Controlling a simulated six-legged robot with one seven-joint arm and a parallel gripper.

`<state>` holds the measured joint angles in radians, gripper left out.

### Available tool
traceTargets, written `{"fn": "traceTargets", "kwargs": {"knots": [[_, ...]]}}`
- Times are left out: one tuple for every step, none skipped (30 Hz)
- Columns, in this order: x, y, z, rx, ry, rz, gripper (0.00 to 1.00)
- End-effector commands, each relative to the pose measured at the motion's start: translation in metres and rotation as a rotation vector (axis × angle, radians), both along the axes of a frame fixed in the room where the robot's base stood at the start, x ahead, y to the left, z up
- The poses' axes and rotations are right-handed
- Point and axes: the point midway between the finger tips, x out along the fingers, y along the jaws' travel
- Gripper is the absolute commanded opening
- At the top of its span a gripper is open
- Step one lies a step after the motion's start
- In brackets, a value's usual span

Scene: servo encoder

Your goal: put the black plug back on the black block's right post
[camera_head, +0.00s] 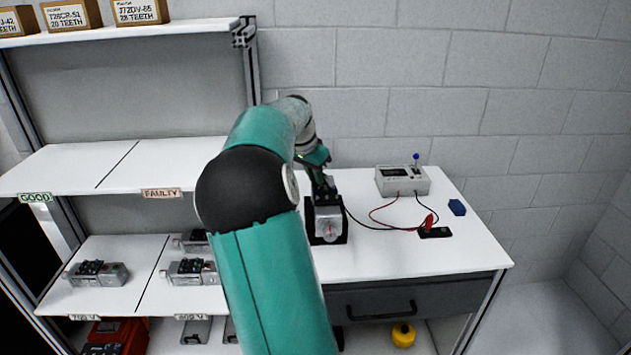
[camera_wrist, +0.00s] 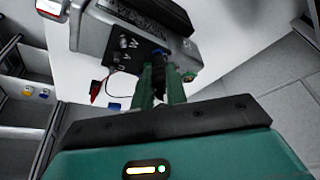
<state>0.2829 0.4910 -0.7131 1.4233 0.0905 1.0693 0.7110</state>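My gripper (camera_head: 320,185) reaches down over the grey servo motor (camera_head: 329,225) on the table. In the wrist view its two green fingers (camera_wrist: 160,82) stand close together around a small dark piece, which seems to be the black plug (camera_wrist: 159,76). It is at the motor's terminal panel, by the letters U, V and W; whether it sits on a terminal is hidden. A black lead runs from the motor rightward in the head view. The black block (camera_head: 436,233) lies to the right, with the red plug (camera_head: 429,221) standing on it; its right post is too small to make out.
A grey meter (camera_head: 403,181) with red and black leads stands at the back of the table. A blue block (camera_head: 457,207) lies right of it. Shelves (camera_head: 170,165) with several motors are at the left. The table front right of the motor is clear.

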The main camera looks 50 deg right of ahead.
Motion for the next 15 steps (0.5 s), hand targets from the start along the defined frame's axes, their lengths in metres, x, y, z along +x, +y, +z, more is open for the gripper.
{"fn": "traceTargets", "kwargs": {"knots": [[0.0001,0.0001,0.0000,0.000,0.000,0.000,0.00],[0.0001,0.0001,0.0000,0.000,0.000,0.000,0.00],[0.0001,0.0002,-0.0001,0.000,0.000,0.000,0.00],[0.0001,0.0002,-0.0001,0.000,0.000,0.000,0.00],[0.0001,0.0002,-0.0001,0.000,0.000,0.000,0.00],[0.0001,0.0002,-0.0001,0.000,0.000,0.000,0.00],[0.0001,0.0002,0.0000,0.000,0.000,0.000,0.00],[0.0002,0.0003,0.0000,0.000,0.000,0.000,0.00],[0.0002,0.0003,0.0000,0.000,0.000,0.000,0.00],[0.0002,0.0003,0.0000,0.000,0.000,0.000,0.00],[0.0002,0.0003,0.0000,0.001,0.000,0.000,0.00],[0.0002,0.0003,0.0000,0.000,0.000,0.000,0.00],[0.0002,0.0003,0.0000,0.000,0.000,0.000,0.00],[0.0002,0.0003,0.0001,0.001,0.000,0.000,0.00],[0.0003,0.0003,0.0003,0.000,0.000,0.000,0.00]]}}
